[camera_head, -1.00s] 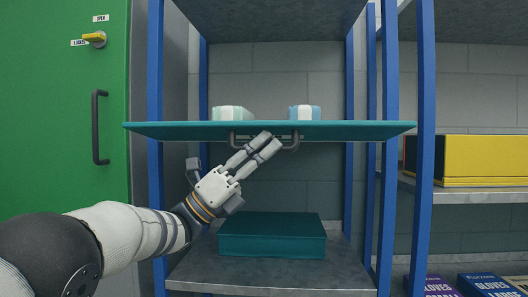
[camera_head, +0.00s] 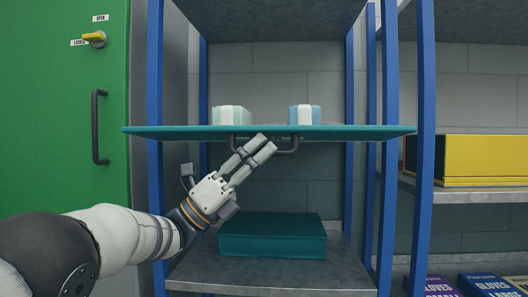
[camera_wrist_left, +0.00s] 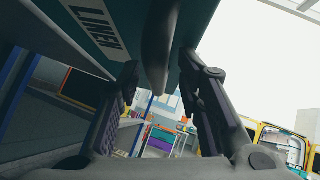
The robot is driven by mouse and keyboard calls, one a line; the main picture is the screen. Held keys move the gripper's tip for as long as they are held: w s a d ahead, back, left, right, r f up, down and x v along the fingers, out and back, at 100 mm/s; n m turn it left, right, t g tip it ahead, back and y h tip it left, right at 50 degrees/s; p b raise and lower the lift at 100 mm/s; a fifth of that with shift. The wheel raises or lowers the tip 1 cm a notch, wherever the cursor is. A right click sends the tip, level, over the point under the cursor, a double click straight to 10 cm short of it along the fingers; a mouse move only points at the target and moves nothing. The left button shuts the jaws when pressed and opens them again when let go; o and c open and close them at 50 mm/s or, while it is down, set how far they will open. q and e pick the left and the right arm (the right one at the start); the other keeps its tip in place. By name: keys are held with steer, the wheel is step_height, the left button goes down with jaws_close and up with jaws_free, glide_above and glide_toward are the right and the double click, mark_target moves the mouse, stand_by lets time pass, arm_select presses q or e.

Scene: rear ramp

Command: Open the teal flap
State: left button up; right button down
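The teal flap (camera_head: 360,132) is near level in the head view, seen almost edge-on across the shelf frame. Its dark bar handle (camera_head: 292,146) hangs under it. My left gripper (camera_head: 262,145) reaches up from the lower left, its fingertips overlapping the handle's middle. In the left wrist view the flap (camera_wrist_left: 190,22) fills the top and carries a LINEN label (camera_wrist_left: 95,28). There the two fingers of my left gripper (camera_wrist_left: 160,90) stand apart, with the grey handle (camera_wrist_left: 156,50) showing between them; whether they touch it is unclear. My right gripper is out of view.
Two small packs, pale green (camera_head: 231,115) and blue-white (camera_head: 304,114), show above the flap line. A dark teal box (camera_head: 272,236) lies on the lower shelf (camera_head: 290,272). Blue posts (camera_head: 155,80) flank the bay. A green door (camera_head: 60,150) stands left, a yellow case (camera_head: 485,160) right.

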arm_select(q)
steer(key=v, duration=1.1)
steer(key=shift+c, duration=0.3)
